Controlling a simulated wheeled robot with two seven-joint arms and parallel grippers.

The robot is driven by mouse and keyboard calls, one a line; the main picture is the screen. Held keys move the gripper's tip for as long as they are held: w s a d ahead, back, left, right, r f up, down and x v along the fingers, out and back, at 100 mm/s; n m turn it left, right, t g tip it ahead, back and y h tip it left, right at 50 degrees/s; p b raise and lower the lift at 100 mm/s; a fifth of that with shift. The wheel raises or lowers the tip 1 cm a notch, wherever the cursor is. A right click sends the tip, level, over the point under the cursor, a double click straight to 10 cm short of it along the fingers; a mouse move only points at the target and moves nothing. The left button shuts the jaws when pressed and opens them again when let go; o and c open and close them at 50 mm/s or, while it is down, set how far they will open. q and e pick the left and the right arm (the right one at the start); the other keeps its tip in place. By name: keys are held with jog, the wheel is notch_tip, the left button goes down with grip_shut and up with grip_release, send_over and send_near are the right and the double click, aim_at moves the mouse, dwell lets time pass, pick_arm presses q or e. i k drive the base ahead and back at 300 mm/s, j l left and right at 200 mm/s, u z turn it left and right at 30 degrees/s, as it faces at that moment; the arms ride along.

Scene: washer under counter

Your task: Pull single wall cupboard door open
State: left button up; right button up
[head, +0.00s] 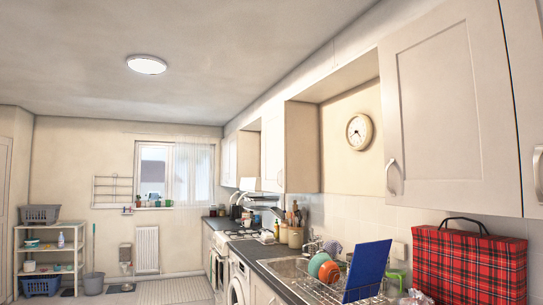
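White wall cupboards run along the right wall. The nearest large cupboard door (448,112) has a curved metal handle (392,177) at its lower left and looks shut. Another door (532,100) begins at the right edge, with its own handle (538,172). Further away, a narrower cupboard door (272,150) with a handle low on its right side looks shut. I cannot tell which door the task calls single. Neither of my grippers is in view.
A counter (262,247) below holds a dish rack (345,291) with a blue board (368,271) and bowls. A red tartan bag (468,264) stands under the nearest cupboard. A washer (238,281) sits under the counter.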

aim_at(274, 120)
jog(key=i+j+u, duration=0.15)
jog(key=i+u, duration=0.2)
jog(key=i, duration=0.45)
jog(key=i+u, duration=0.15)
jog(key=i, duration=2.15)
jog(key=i+j+z, duration=0.1)
jog(key=i+z, duration=0.25)
jog(key=i, duration=0.2)
jog(key=i+j+z, duration=0.35)
jog(key=i, duration=0.2)
jog(key=i+j+z, duration=0.3)
jog(key=i, duration=0.25)
